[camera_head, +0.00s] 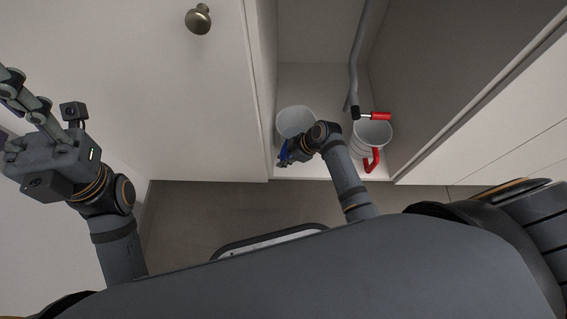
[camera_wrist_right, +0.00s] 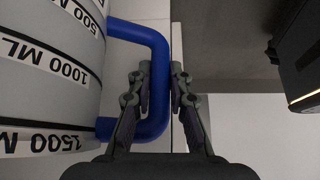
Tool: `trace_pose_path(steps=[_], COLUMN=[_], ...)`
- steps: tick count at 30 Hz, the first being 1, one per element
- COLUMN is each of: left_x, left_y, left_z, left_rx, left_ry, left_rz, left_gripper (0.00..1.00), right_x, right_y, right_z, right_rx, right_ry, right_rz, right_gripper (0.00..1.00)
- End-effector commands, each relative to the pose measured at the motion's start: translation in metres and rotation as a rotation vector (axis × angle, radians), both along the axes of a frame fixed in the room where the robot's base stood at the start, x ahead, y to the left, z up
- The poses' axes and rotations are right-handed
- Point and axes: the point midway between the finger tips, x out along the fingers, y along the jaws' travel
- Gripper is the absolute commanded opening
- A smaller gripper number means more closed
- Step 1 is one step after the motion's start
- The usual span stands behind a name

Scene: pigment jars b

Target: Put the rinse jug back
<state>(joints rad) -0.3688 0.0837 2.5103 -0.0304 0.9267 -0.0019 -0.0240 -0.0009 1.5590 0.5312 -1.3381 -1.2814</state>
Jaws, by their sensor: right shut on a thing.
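A white jug (camera_head: 296,121) with a blue handle is inside the open cabinet, on the left side of its floor area. In the right wrist view the jug (camera_wrist_right: 45,75) shows black volume marks, and its blue handle (camera_wrist_right: 158,52) passes between the fingers. My right gripper (camera_head: 286,155) is shut on this handle at the cabinet's front; I cannot tell whether the jug touches the floor. A second white jug (camera_head: 371,134) with a red handle stands to the right. My left gripper (camera_head: 42,112) is outside at the far left, its finger opening unclear.
A grey pipe (camera_head: 356,65) comes down between the jugs, with a red lever (camera_head: 380,116) above the red-handled jug. The cabinet's side walls are close on both sides. A white door with a round knob (camera_head: 198,19) is at the left.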

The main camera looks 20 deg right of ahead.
Motion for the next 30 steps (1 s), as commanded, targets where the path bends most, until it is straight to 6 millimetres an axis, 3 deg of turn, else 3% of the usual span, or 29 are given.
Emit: trace_pose_path(steps=[5,10,21,22,24,27,30], left_x=[0.0,0.001,0.001,0.001,0.001,0.001,0.001], left_y=[0.0,-0.001,-0.001,-0.001,-0.001,-0.001,-0.001], left_z=[-0.011,-0.037,-0.033,-0.033,-0.033,-0.033,-0.033], left_rx=[-0.001,0.001,0.003,0.003,0.003,0.003,0.003], left_ry=[0.0,0.001,0.0,0.0,0.0,-0.001,0.0], left_rz=[0.005,0.02,0.024,0.024,0.024,0.024,0.023], left_gripper=[0.4,0.4,0.4,0.4,0.4,0.4,0.4], right_x=[0.009,0.008,0.008,0.007,0.007,0.007,0.007], right_y=[-0.001,-0.001,-0.001,-0.001,-0.001,-0.001,-0.001], right_z=[-0.012,-0.042,-0.042,-0.042,-0.042,-0.042,-0.042], right_rx=[0.0,0.0,0.0,0.0,0.0,0.0,0.0], right_ry=[-0.003,-0.002,-0.003,0.0,0.0,0.0,0.0], right_rz=[0.001,0.001,0.001,0.0,0.0,0.0,0.0], right_gripper=[0.0,0.0,0.0,0.21,0.31,0.41,0.41])
